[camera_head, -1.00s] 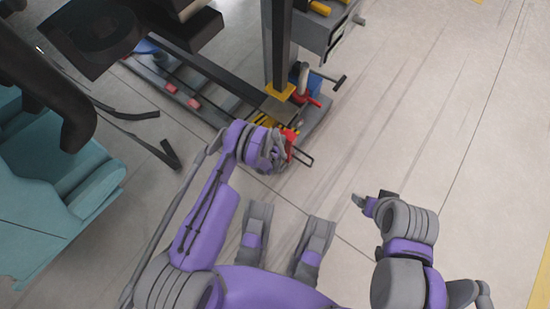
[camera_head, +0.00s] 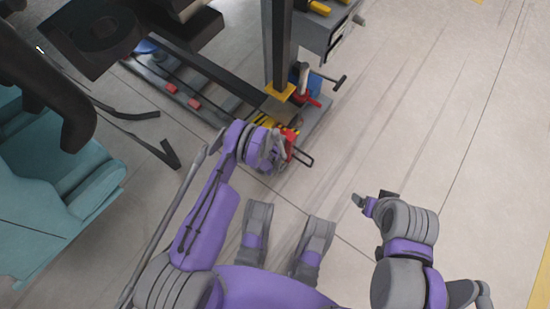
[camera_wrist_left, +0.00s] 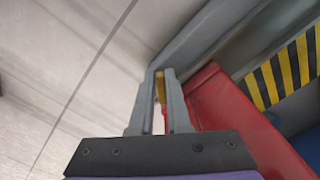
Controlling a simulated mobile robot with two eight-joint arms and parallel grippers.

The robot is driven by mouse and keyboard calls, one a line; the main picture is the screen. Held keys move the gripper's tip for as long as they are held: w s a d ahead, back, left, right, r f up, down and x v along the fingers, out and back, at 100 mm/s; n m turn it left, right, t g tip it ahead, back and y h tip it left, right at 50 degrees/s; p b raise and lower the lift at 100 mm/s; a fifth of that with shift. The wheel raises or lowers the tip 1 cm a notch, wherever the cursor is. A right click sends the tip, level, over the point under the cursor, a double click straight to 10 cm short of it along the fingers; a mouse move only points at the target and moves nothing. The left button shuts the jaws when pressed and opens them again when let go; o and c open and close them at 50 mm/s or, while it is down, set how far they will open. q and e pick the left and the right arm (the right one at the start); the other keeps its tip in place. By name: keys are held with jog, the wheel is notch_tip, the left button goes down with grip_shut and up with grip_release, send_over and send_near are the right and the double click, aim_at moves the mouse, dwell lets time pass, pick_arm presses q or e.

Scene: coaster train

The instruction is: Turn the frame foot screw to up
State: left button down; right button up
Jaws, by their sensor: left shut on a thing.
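My left gripper (camera_wrist_left: 161,95) is shut on a thin yellow piece (camera_wrist_left: 160,88) that shows as a sliver between its fingers in the left wrist view. This looks like part of the frame foot screw, but most of it is hidden. A red part (camera_wrist_left: 235,115) lies just right of the fingers. In the head view, my left arm's wrist covers the fingertips, and the red part (camera_head: 290,143) shows beside it at the near corner of the frame. Whether the screw is up cannot be seen. My right gripper (camera_head: 372,199) is over bare floor; its fingers are too small to read.
A dark upright post (camera_head: 277,45) with a yellow collar stands behind the left gripper. A grey cabinet (camera_head: 328,30) is beyond it. Yellow and black stripes (camera_wrist_left: 285,75) mark the frame. A teal seat (camera_head: 65,190) stands at left. Floor at right is clear.

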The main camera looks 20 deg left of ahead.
pick_arm(q)
jog(key=shift+s+d+n, duration=0.15)
jog(key=shift+d+n, duration=0.05)
jog(key=shift+n, duration=1.2)
jog(key=shift+s+d+n, duration=0.2)
jog(key=shift+n, duration=1.2)
jog(key=shift+s+d+n, duration=0.15)
jog(key=shift+d+n, duration=0.05)
jog(key=shift+n, duration=1.2)
jog(key=c, duration=0.9)
grip_release()
jog(key=shift+r, duration=0.1)
notch_tip(320, 180, up, 11)
jog(key=p, duration=0.3)
jog(key=shift+f, duration=0.2)
